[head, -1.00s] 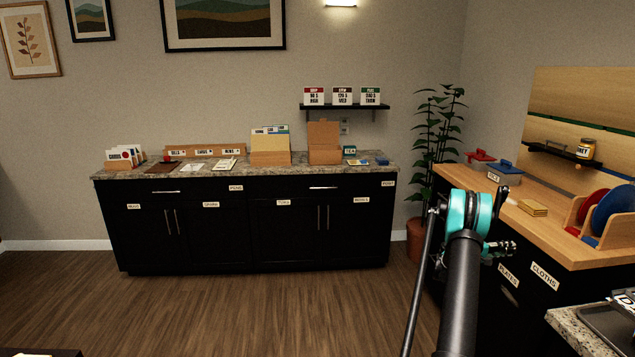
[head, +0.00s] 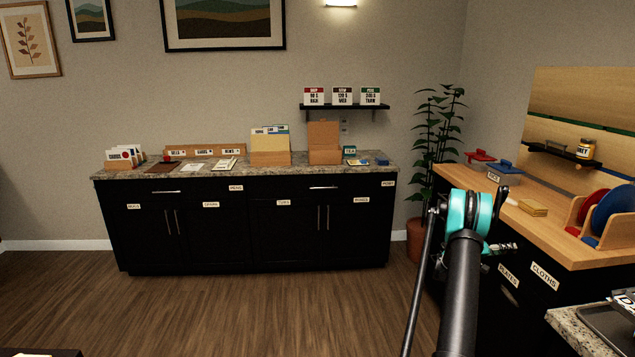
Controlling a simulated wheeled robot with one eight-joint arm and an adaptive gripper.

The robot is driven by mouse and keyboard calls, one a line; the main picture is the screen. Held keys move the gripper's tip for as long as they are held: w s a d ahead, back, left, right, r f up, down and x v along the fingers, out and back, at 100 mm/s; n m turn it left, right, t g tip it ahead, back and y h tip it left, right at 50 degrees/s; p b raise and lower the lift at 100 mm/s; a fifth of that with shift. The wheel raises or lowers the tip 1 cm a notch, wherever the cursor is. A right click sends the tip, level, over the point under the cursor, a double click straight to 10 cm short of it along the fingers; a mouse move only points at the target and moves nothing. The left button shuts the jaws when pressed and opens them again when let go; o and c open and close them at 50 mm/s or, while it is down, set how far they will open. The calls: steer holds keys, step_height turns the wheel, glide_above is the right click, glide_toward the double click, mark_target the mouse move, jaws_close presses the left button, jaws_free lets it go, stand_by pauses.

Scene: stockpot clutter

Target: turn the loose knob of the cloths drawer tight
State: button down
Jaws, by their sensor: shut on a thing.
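The cloths drawer is in the dark cabinet under the wooden counter at the right of the head view, with a white CLOTHS label (head: 544,276) on its front. My gripper (head: 506,249) is at the cabinet front, just below the counter edge and left of that label. It is small, dark and partly behind my arm. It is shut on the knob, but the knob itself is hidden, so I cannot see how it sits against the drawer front.
A PLATES label (head: 508,275) is just below my gripper. The counter (head: 530,234) above holds a blue box (head: 506,171), a yellow block (head: 533,207) and a plate rack (head: 584,222). A stone worktop (head: 565,321) stands at the lower right. Open floor (head: 300,310) lies left.

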steer(key=c, duration=1.1)
jaws_free()
steer(key=shift+o, duration=0.2)
steer(key=n, duration=1.1)
steer(key=shift+n, duration=0.4)
steer(key=n, duration=1.1)
